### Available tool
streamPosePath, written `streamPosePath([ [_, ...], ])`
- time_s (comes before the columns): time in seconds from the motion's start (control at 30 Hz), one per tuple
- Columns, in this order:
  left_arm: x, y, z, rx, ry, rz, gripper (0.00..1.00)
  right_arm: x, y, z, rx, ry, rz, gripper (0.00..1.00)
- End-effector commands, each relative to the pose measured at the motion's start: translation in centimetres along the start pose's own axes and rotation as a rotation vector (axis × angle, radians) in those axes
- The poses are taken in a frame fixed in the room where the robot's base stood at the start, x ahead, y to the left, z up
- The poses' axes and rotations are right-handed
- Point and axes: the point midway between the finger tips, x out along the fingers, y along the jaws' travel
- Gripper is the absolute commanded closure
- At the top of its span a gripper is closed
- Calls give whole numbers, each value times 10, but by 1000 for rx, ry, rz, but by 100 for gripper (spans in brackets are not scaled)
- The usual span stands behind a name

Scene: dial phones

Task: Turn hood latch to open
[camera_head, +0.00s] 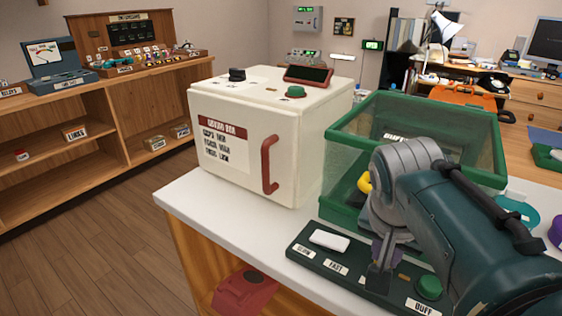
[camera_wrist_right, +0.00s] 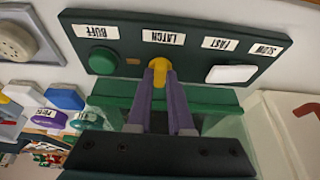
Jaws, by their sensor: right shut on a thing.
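The green-framed clear hood (camera_head: 470,135) stands on the white counter, with a dark green control panel (camera_head: 305,243) along its front. In the right wrist view the panel (camera_wrist_right: 185,45) appears upside down, with a yellow latch knob (camera_wrist_right: 159,72) at the LATCH label (camera_wrist_right: 163,36). My right gripper (camera_wrist_right: 159,84) has its purple fingers closed around this knob. In the head view my right gripper (camera_head: 382,266) reaches down to the panel, and my arm hides the knob and its label. The hood looks closed. My left gripper is out of view.
The panel also has a white rocker (camera_head: 329,240) and a green button (camera_head: 429,286). A cream box (camera_head: 250,180) with a red handle (camera_head: 269,165) stands left of the hood. Shelves line the left wall, and a desk with a lamp is behind. The counter's front left is bare.

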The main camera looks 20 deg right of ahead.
Motion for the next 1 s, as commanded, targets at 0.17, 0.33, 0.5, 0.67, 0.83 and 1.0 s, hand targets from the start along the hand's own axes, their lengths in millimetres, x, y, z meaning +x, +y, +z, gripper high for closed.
streamPosePath([
  [0.17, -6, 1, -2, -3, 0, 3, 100, -1, 1, -1, -27, 1, -10, 100],
  [0.33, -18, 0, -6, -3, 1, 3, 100, -3, 3, -2, -103, 0, -39, 100],
  [0.5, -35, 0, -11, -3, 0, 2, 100, -4, 5, -2, -224, -1, -87, 100],
  [0.67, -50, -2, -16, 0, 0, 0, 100, -3, 7, -3, -363, 0, -144, 100],
  [0.83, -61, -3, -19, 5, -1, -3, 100, -2, 8, -4, -511, 0, -206, 100],
  [1.0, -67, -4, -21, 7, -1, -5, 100, 0, 10, -4, -659, 0, -268, 100],
])
